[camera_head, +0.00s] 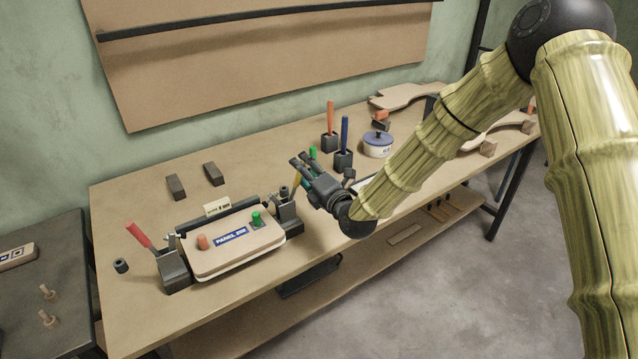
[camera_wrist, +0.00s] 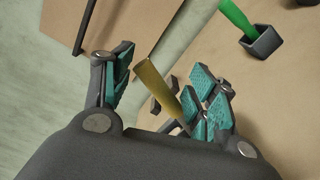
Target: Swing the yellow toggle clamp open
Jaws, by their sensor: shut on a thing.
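The yellow toggle clamp's handle (camera_wrist: 155,85) stands tilted between my gripper's two teal-padded fingers in the wrist view, close against the right-hand finger. In the head view a small part of the yellow handle (camera_head: 297,179) shows beside my gripper (camera_head: 304,163). My gripper (camera_wrist: 160,90) is shut on this handle. The clamp's dark base (camera_head: 288,217) stands at the right end of the panel box (camera_head: 222,243). The lower handle and its pivot are largely hidden by my gripper.
A red-handled clamp (camera_head: 139,235) stands at the box's left end. Red (camera_head: 330,115) and blue (camera_head: 344,130) handles and a lidded pot (camera_head: 378,144) stand behind my gripper to the right. Two dark blocks (camera_head: 214,174) lie toward the back.

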